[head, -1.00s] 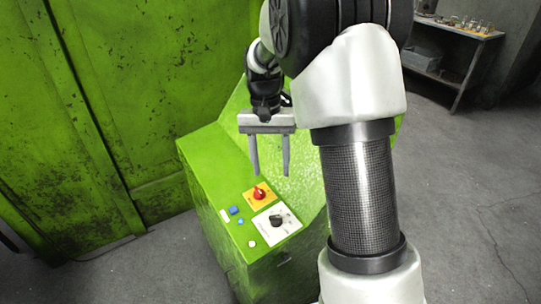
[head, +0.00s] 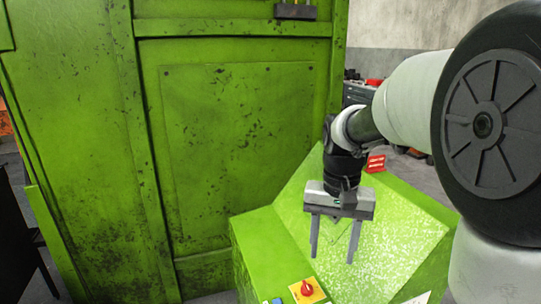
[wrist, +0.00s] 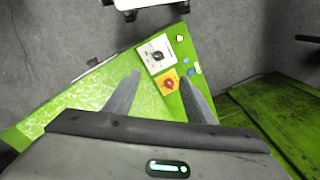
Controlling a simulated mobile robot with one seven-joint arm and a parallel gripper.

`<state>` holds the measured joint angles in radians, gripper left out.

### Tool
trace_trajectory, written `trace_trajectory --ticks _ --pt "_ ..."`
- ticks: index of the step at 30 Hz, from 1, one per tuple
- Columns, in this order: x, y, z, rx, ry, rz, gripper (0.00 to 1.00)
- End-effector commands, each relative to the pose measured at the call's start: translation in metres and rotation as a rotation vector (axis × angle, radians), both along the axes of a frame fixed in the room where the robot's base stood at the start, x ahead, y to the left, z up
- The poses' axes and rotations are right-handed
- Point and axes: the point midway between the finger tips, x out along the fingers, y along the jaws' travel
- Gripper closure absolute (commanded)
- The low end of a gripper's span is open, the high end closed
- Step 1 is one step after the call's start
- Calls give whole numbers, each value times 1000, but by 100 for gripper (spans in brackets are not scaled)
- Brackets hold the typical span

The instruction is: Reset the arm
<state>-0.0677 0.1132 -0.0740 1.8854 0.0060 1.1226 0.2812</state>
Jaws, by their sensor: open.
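My gripper (head: 333,254) is in the right half of the head view, above the green control console (head: 258,239). Its two fingers are apart and point down, with nothing between them. In the wrist view my gripper (wrist: 158,85) also shows open, the fingers reaching toward the console's panel. The red rotary switch on a yellow plate (head: 307,290) shows at the bottom of the head view. In the wrist view the black knob on a white plate (wrist: 157,55) lies beside the red switch (wrist: 169,84). Neither is touched by the fingers.
A large green press cabinet (head: 240,130) fills the left and middle behind the console. A red box (head: 375,163) shows behind the console at the right. Grey floor (wrist: 235,35) lies around the console in the wrist view.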

Motion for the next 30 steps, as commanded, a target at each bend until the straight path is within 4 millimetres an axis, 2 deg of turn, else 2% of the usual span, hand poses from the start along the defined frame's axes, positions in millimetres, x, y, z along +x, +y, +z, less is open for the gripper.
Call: trace_trajectory --ticks 1,6,9,15,22,24,30 --pt "-19 0 17 6 -53 26 50" --pt "-75 1 47 1 -204 121 50" --pt "-100 1 53 -11 -276 165 50" --pt "-137 1 55 -38 -380 229 50" --pt "-168 1 49 -75 -477 286 50" --pt "-165 1 77 -73 -470 285 50" --pt "-165 1 120 -71 -468 284 50"
